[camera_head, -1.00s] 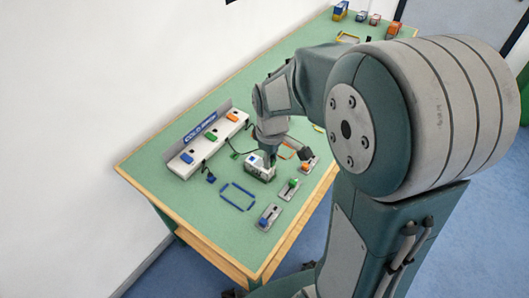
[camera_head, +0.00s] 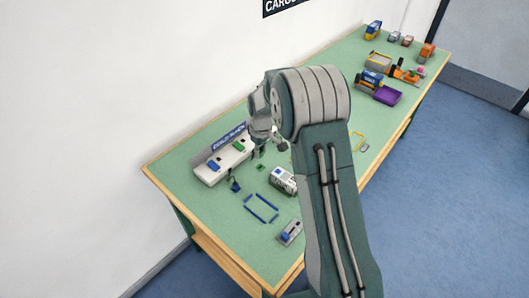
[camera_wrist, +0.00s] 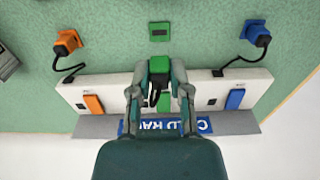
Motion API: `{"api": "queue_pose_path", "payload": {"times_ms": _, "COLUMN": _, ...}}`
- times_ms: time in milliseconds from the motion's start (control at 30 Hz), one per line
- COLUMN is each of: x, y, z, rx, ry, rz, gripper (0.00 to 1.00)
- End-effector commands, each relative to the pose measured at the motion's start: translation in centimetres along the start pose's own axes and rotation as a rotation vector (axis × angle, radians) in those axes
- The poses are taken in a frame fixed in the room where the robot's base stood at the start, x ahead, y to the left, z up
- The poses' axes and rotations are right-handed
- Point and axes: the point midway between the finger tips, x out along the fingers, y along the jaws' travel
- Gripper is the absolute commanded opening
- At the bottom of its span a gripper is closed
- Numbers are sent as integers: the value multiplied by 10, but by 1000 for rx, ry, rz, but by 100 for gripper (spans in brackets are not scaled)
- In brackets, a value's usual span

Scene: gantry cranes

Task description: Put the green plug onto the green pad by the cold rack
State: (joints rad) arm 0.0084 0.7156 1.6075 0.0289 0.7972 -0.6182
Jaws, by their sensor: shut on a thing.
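In the wrist view my gripper (camera_wrist: 160,88) is shut on the green plug (camera_wrist: 158,65), with its black cable trailing between the fingers. The plug is over the edge of the white cold rack (camera_wrist: 120,82). The green pad (camera_wrist: 159,32) lies on the table just beyond the plug, apart from it in the picture. In the head view my gripper (camera_head: 259,151) is beside the cold rack (camera_head: 209,174), and the green pad (camera_head: 261,168) shows on the table near it. The plug's height above the surface is hard to tell.
An orange plug (camera_wrist: 67,42) and a blue plug (camera_wrist: 258,36) with cables sit on pads either side. A white block (camera_head: 283,180), blue frame (camera_head: 261,208) and grey switch plate (camera_head: 290,233) are nearby. Toy vehicles stand at the far end.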

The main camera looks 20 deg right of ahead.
Motion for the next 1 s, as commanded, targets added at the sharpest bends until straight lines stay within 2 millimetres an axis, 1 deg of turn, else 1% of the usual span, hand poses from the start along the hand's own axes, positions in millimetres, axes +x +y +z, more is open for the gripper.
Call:
{"api": "queue_pose_path", "payload": {"times_ms": 267, "x": 10, "y": 1, "z": -2, "rx": 0, "ry": 1, "rz": 0, "gripper": 0}}
{"api": "queue_pose_path", "payload": {"times_ms": 800, "x": 51, "y": 1, "z": -1, "rx": 0, "ry": 0, "rz": 0, "gripper": 0}}
{"api": "queue_pose_path", "payload": {"times_ms": 1000, "x": 54, "y": 1, "z": 0, "rx": 0, "ry": 1, "rz": 0, "gripper": 0}}
